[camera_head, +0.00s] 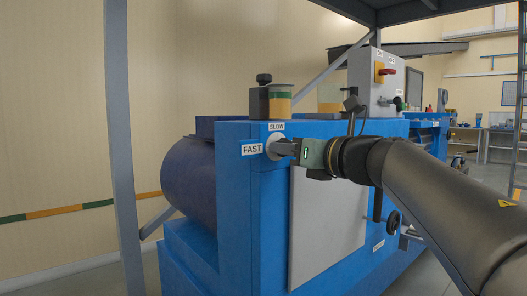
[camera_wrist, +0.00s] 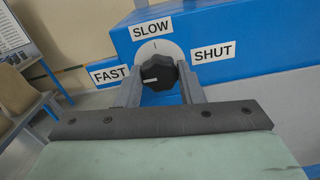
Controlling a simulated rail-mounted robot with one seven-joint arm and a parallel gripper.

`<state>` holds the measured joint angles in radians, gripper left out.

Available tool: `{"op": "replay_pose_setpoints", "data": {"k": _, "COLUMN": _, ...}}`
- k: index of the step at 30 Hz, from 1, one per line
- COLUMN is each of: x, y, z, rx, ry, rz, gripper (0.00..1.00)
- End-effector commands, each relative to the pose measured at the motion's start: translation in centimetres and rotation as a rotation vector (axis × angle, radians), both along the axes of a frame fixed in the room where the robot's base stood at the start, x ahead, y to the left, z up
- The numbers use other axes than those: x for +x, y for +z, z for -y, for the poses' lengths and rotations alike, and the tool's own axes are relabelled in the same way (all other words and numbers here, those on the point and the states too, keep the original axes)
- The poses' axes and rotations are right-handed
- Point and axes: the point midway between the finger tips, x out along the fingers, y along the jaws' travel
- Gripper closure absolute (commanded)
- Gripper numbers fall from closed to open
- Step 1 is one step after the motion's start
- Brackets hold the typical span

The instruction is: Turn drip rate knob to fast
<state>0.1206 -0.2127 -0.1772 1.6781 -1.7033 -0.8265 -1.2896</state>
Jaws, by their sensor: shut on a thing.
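The drip rate knob (camera_wrist: 158,72) is black and lobed, on a round white dial plate (camera_wrist: 155,48) on the blue machine. Its white pointer mark lies on its left side, aimed toward the FAST label (camera_wrist: 109,75). The SLOW label (camera_wrist: 152,30) is above the knob and the SHUT label (camera_wrist: 212,53) is to its right. My gripper (camera_wrist: 160,84) is shut on the knob, one finger on each side. In the head view my gripper (camera_head: 284,149) is at the machine's upper corner, its fingers mostly hiding the knob.
The blue machine (camera_head: 240,205) has a grey panel (camera_head: 327,220) below my gripper. A yellow-and-green container (camera_head: 280,101) stands on top beside a black knob (camera_head: 264,78). A grey control box (camera_head: 378,85) with a red switch is farther back. A grey post (camera_head: 119,130) stands left.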

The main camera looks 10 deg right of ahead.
Motion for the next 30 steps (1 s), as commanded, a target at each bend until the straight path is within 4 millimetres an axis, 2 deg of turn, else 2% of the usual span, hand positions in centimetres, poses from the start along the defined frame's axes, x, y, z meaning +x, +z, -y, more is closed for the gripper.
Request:
{"op": "replay_pose_setpoints", "data": {"k": 7, "x": 0.0, "y": 0.03, "z": 0.04, "rx": -0.002, "ry": -0.001, "rz": 0.001, "gripper": 0.89}}
{"op": "replay_pose_setpoints", "data": {"k": 8, "x": 0.0, "y": 0.03, "z": 0.04, "rx": -0.002, "ry": -0.001, "rz": 0.001, "gripper": 0.58}}
{"op": "replay_pose_setpoints", "data": {"k": 9, "x": 0.0, "y": 0.04, "z": 0.04, "rx": -0.002, "ry": -0.001, "rz": 0.001, "gripper": 0.46}}
{"op": "replay_pose_setpoints", "data": {"k": 10, "x": 0.0, "y": 0.04, "z": 0.04, "rx": -0.001, "ry": -0.001, "rz": 0.0, "gripper": 0.44}}
{"op": "replay_pose_setpoints", "data": {"k": 23, "x": -0.01, "y": 0.09, "z": 0.01, "rx": 0.006, "ry": 0.0, "rz": -0.004, "gripper": 0.44}}
{"op": "replay_pose_setpoints", "data": {"k": 26, "x": -0.01, "y": 0.33, "z": -0.01, "rx": 0.051, "ry": 0.0, "rz": -0.03, "gripper": 0.44}}
{"op": "replay_pose_setpoints", "data": {"k": 30, "x": -0.03, "y": 0.82, "z": -0.05, "rx": 0.214, "ry": 0.0, "rz": -0.125, "gripper": 0.44}}
